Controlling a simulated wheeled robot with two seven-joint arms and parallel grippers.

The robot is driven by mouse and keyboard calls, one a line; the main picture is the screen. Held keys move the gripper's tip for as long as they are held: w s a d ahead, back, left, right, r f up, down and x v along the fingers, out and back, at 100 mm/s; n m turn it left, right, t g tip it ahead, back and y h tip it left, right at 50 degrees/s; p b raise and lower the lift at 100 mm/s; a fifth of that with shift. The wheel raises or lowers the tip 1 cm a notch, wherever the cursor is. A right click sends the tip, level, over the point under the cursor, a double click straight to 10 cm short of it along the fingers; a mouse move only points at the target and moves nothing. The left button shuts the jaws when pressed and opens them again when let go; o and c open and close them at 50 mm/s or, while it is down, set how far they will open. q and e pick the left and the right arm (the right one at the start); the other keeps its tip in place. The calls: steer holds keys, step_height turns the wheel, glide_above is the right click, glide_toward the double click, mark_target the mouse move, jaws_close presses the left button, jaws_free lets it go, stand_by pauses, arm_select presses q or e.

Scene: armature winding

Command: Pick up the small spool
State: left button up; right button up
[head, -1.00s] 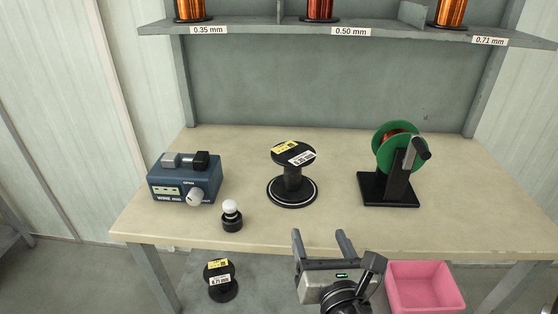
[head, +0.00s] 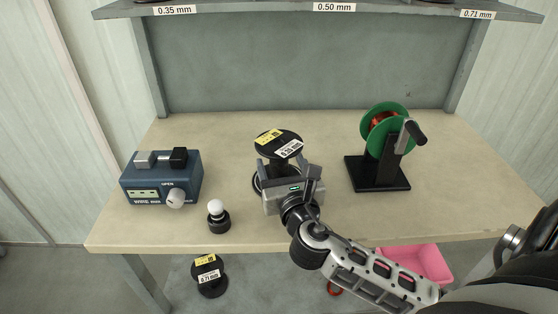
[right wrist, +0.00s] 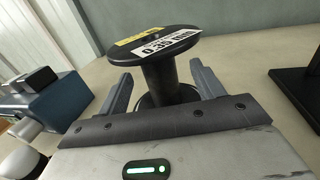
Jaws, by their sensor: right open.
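A black spool (head: 278,144) with yellow and white labels stands upright on the table; its label seems to read 0.35 mm. My right gripper (head: 281,166) is open at the spool's near side, below its top flange. In the right wrist view the spool's stem (right wrist: 168,78) stands between the two open fingers (right wrist: 162,82), with a visible gap on each side. The gripper hides most of the base. Another black spool (head: 209,276), labelled 0.71 mm, stands lower, below the table top. My left gripper is not in view.
A blue meter box (head: 160,182) and a small black holder with a white ball (head: 217,216) are at left. A green-wheeled winder with a crank (head: 379,172) stands at right. A pink bin (head: 432,262) is below the front edge. The shelf (head: 250,10) hangs over the back.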

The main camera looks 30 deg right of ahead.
steer(key=x, duration=0.4)
steer(key=shift+w+d, duration=0.1)
steer(key=shift+w, duration=0.25)
steer(key=shift+c, duration=0.4)
steer(key=c, duration=1.2)
steer(key=shift+r, duration=0.1)
